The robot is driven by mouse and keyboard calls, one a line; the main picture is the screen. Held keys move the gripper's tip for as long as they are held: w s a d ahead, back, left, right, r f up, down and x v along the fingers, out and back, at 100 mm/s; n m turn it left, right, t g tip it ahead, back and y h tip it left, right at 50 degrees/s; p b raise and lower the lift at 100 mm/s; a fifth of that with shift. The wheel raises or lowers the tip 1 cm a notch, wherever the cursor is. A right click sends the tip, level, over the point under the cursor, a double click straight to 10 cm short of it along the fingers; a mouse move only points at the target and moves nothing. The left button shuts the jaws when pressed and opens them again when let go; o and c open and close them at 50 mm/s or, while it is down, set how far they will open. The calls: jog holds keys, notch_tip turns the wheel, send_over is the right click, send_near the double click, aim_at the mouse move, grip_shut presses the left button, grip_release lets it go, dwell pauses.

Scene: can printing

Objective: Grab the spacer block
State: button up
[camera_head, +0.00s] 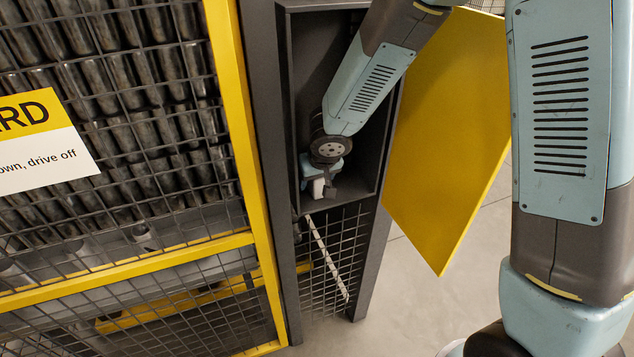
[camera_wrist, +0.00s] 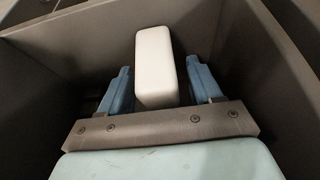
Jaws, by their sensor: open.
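The spacer block (camera_wrist: 154,60), a plain white oblong with rounded edges, lies inside a dark open-fronted compartment. In the wrist view it sits between the two blue fingers of my gripper (camera_wrist: 160,80). The fingers are open, with a dark gap on each side of the block; the right gap looks narrower. The block's near end is close to the gripper's grey crossbar, and its far end reaches beyond the fingertips. In the head view my gripper (camera_head: 320,184) is low in the compartment, and a small white part of the block (camera_head: 318,189) shows there.
The compartment's dark walls (camera_head: 375,150) stand close around my gripper. A yellow door (camera_head: 445,140) hangs open on the right. A yellow-framed mesh guard (camera_head: 237,110) stands at the left, with dark cylinders behind it. Bare floor (camera_head: 410,300) shows below the door.

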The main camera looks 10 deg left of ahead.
jog(key=shift+w+a+f, duration=0.15)
jog(key=shift+f, duration=0.3)
jog(key=c, duration=1)
